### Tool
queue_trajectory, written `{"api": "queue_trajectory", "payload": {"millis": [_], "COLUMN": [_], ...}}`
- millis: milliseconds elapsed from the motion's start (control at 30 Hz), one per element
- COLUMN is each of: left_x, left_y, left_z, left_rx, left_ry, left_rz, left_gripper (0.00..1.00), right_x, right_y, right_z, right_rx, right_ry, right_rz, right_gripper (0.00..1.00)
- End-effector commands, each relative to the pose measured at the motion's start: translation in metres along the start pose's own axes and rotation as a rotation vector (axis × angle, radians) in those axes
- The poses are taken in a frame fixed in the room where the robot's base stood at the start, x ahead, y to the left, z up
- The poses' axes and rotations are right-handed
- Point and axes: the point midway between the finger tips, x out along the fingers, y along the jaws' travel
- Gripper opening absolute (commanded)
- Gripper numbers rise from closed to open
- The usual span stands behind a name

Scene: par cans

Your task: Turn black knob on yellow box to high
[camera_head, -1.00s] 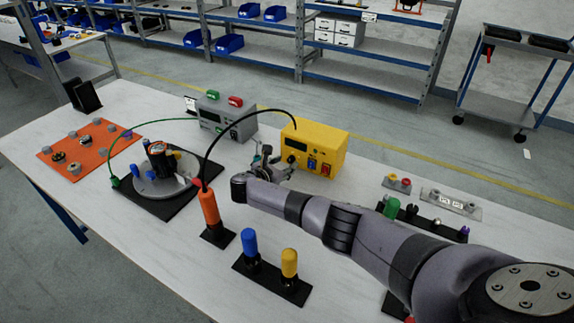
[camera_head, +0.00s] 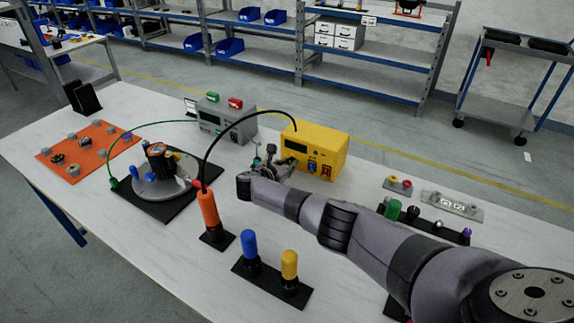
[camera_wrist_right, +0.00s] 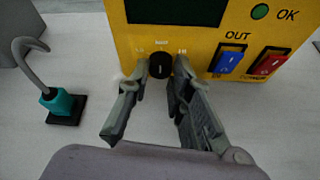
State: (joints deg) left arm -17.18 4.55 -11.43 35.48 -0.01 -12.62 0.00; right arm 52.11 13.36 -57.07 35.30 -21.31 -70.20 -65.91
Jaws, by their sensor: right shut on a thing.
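The yellow box (camera_head: 325,143) stands on the white table, with its front towards my right arm. It also fills the top of the right wrist view (camera_wrist_right: 215,50), showing a dark display, a blue switch and a red switch. The black knob (camera_wrist_right: 160,64) is low on its front, below small printed labels; its pointer direction is hard to make out. My right gripper (camera_wrist_right: 159,82) is shut on the black knob, one finger on each side. In the head view the right gripper (camera_head: 276,160) is at the box front and hides the knob. My left gripper is out of view.
A black cable arches from the yellow box to an orange handle (camera_head: 209,208). A teal-based hook (camera_wrist_right: 62,104) stands left of my fingers. Blue and yellow handles (camera_head: 289,265) stand nearer.

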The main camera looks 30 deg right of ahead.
Motion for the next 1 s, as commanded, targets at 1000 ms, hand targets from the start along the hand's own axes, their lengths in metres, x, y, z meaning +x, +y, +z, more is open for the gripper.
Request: {"api": "queue_trajectory", "payload": {"millis": [1000], "left_x": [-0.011], "left_y": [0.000], "left_z": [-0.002], "left_rx": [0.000], "left_ry": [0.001], "left_rz": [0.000], "left_gripper": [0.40], "right_x": [0.001], "right_y": [-0.004], "right_z": [0.000], "right_rx": [0.268], "right_ry": [0.016], "right_rz": [0.107], "right_gripper": [0.00]}}
